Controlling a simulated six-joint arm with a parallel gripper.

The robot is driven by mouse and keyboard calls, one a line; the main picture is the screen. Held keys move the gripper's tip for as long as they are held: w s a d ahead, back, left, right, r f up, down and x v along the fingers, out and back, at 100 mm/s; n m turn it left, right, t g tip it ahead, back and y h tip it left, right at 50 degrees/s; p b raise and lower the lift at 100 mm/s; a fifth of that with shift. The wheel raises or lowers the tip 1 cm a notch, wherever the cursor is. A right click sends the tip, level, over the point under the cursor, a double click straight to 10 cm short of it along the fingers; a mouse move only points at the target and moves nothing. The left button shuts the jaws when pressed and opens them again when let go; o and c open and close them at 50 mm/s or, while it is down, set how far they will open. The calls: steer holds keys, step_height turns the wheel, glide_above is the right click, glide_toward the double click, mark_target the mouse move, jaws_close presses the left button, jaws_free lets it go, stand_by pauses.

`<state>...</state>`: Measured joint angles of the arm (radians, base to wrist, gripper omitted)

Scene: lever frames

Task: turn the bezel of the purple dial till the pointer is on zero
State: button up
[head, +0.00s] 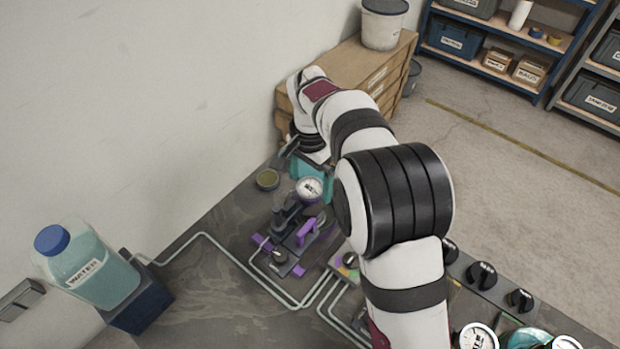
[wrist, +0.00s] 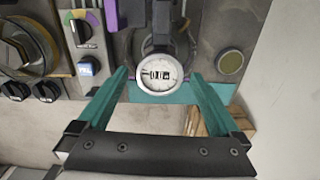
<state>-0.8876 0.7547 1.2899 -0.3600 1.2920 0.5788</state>
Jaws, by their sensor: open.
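A round dial (wrist: 154,72) with a white face, dark print and a pale rim shows in the wrist view, with small purple bits at its sides. It also shows in the head view (head: 309,189), at the top of a dark fixture. The pointer is too small to read against the zero. My gripper (wrist: 158,76) is open, with one teal finger on each side of the dial and a visible gap to each. In the head view my gripper (head: 312,172) is partly hidden by the arm, just behind the dial.
A purple handle (head: 308,232) stands on the fixture close by. A round olive-topped pot (head: 268,179) is left of the gripper. Thin pipes (head: 245,265) cross the bench, and a water bottle (head: 88,270) stands at the left. Black knobs (head: 482,275) line the right.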

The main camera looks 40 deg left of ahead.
mark_target(310, 187)
steer(key=c, duration=1.3)
steer(key=shift+n, duration=1.2)
steer(key=o, duration=1.3)
steer(key=shift+r, duration=0.1)
step_height(310, 187, up, 16)
